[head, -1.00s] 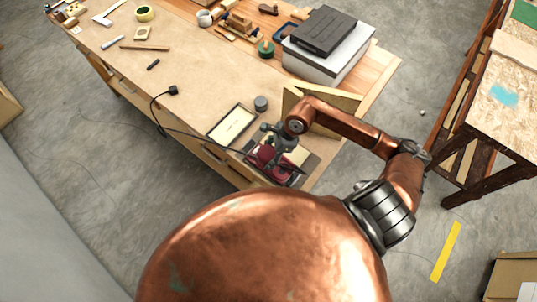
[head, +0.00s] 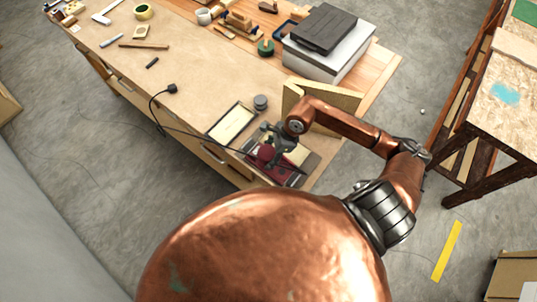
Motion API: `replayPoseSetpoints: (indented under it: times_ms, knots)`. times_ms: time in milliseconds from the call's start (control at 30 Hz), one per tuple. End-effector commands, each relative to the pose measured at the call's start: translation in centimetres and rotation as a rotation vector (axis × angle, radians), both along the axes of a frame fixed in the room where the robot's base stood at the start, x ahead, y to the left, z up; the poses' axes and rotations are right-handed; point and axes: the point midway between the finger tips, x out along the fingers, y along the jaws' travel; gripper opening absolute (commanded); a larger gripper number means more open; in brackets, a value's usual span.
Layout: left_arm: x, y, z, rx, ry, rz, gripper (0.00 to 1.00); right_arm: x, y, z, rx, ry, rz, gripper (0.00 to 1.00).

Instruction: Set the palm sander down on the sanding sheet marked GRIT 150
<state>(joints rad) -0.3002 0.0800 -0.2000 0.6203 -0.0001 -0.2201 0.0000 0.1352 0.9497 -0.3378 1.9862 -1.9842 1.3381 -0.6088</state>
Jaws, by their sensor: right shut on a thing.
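My right gripper (head: 272,148) is over the near right part of the workbench, pointing down. It is shut on the dark red palm sander (head: 266,154), which is small and partly hidden by the gripper. The sander is over or on a group of flat pieces, dark red, tan and dark grey, at the bench's near edge. I cannot tell whether it touches them. The GRIT 150 mark is not legible, so I cannot tell which sheet carries it. My left gripper is not in view.
The workbench (head: 190,90) holds a shallow framed tray (head: 232,123), a small grey round tin (head: 260,102) and an upright wooden board (head: 335,103) close to my right gripper. A black cord (head: 195,135) runs to the sander area. A white box (head: 330,60) stands behind.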

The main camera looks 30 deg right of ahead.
Motion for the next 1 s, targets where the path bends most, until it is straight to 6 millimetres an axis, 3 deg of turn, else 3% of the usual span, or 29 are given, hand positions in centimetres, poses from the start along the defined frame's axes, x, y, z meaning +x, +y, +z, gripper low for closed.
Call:
replayPoseSetpoints:
  times_ms: [433,467,733,1000]
  knots:
    - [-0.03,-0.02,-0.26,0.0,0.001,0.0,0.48,0.1,0.09,-0.13,0.003,-0.004,0.0,0.17]
    - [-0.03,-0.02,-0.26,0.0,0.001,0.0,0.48,0.1,0.08,-0.14,0.003,-0.004,0.0,0.56]
    - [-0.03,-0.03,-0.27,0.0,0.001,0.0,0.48,0.05,0.03,-0.23,0.001,-0.002,0.0,0.75]
    - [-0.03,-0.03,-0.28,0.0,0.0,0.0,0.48,-0.09,-0.06,-0.45,-0.002,0.003,0.0,0.79]
